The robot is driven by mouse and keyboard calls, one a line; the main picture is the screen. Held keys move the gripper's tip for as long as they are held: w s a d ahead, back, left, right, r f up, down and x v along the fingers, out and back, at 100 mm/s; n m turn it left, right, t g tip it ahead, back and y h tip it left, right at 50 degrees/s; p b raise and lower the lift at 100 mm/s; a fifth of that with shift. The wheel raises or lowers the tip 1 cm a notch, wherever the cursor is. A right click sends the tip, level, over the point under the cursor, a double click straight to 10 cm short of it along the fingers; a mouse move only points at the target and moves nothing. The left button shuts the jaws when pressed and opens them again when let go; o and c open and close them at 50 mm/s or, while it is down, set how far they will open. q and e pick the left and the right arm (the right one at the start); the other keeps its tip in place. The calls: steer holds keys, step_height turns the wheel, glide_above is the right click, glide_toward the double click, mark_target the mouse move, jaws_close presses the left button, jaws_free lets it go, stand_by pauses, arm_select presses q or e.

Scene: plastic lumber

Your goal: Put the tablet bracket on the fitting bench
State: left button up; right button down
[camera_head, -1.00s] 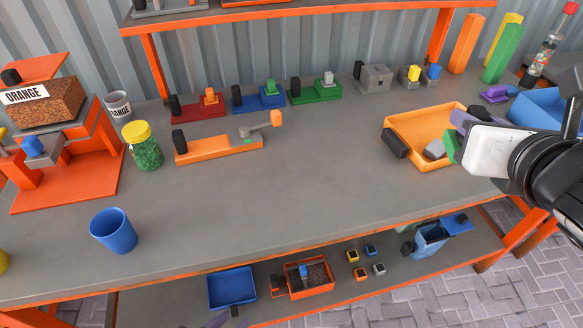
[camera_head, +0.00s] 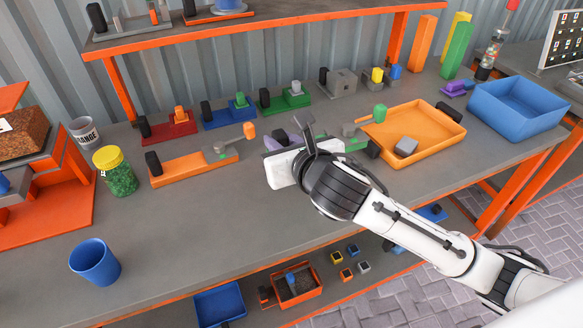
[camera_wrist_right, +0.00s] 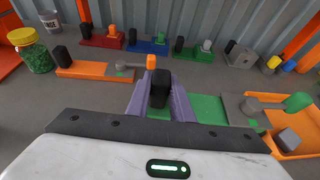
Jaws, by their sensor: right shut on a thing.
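My right gripper (camera_head: 284,140), with purple fingers, is over the middle of the grey bench top (camera_head: 230,225). In the wrist view its fingers (camera_wrist_right: 160,88) are shut on an upright black handle (camera_wrist_right: 161,86). The handle appears to belong to a green bracket (camera_wrist_right: 208,109), which extends to the right with a grey lever and green knob. In the head view the bracket (camera_head: 354,144) shows beside the orange tray, partly hidden by my wrist. I cannot tell whether its base touches the bench. My left gripper is out of view.
An orange piece (camera_head: 195,168) with a similar lever lies to the left. Red (camera_head: 167,127), blue (camera_head: 228,114) and green (camera_head: 286,100) fixtures stand behind. The orange tray (camera_head: 440,146) and blue bin (camera_head: 517,107) are at the right. The front middle bench is clear.

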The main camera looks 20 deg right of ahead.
steer(key=shift+f+b, duration=0.4)
steer(key=shift+f, duration=2.55)
steer(key=shift+f, duration=0.15)
steer(key=shift+f, duration=0.4)
steer(key=c, duration=1.6)
jaws_free()
steer(key=shift+f, duration=0.15)
steer(key=shift+o, duration=0.2)
steer(key=shift+r, duration=0.35)
steer(key=v, duration=1.2)
steer(key=shift+r+p, duration=0.2)
steer(key=shift+p, duration=0.1)
